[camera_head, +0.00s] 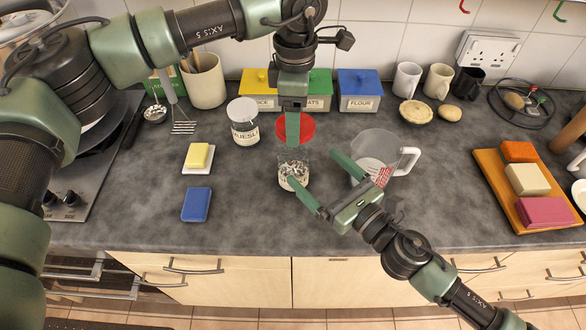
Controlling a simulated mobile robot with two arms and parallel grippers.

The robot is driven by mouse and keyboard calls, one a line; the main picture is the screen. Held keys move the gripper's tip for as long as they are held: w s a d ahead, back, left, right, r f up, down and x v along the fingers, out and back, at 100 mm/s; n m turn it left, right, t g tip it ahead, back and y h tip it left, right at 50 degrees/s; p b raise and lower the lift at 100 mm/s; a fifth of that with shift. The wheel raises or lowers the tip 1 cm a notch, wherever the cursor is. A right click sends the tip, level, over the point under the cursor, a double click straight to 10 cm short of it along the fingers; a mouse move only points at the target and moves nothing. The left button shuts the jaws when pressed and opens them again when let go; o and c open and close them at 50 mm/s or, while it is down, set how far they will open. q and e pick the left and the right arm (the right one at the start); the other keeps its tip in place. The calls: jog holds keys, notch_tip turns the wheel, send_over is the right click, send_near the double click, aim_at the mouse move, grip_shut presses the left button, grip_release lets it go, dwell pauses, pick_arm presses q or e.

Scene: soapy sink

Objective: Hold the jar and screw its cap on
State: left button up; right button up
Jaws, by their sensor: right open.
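The jar (292,162) is clear glass with grey-white bits inside, upright on the counter near the middle. Its top shows no cap. My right gripper (311,167) is open just right of the jar, its two fingers pointing up-left toward it. One fingertip overlaps the jar's lower front in the picture; I cannot tell whether they touch. My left gripper (292,128) points down from above, behind the jar in the picture, seen edge-on. A round red thing (308,127), perhaps the cap, shows behind its finger. I cannot tell whether the gripper holds it.
A measuring jug (374,142) stands close to the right gripper. A white-lidded muesli jar (243,128) stands at left. Yellow, green and blue (359,84) boxes line the wall. A blue block (196,204) lies front left. The counter's front middle is clear.

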pick_arm(q)
jog(key=shift+w+a+f, duration=0.1)
jog(key=shift+w+a, duration=0.05)
jog(key=shift+a, duration=0.05)
pick_arm(e)
jog(key=f, duration=0.7)
jog(key=shift+w+a+f, duration=0.15)
jog(key=shift+a+f, duration=0.05)
jog(key=shift+f, duration=0.2)
pick_arm(q)
jog(key=shift+w+f, duration=0.1)
jog(key=shift+w, duration=0.05)
pick_arm(e)
jog(key=x, duration=0.6)
jog(key=shift+w+a+f, duration=0.1)
jog(key=shift+w+f, duration=0.1)
jog(key=shift+w, duration=0.1)
jog(key=shift+w+a, duration=0.3)
jog(key=shift+a, duration=0.05)
grip_shut()
pick_arm(q)
send_over(293, 152)
jog(key=shift+f, duration=2.4)
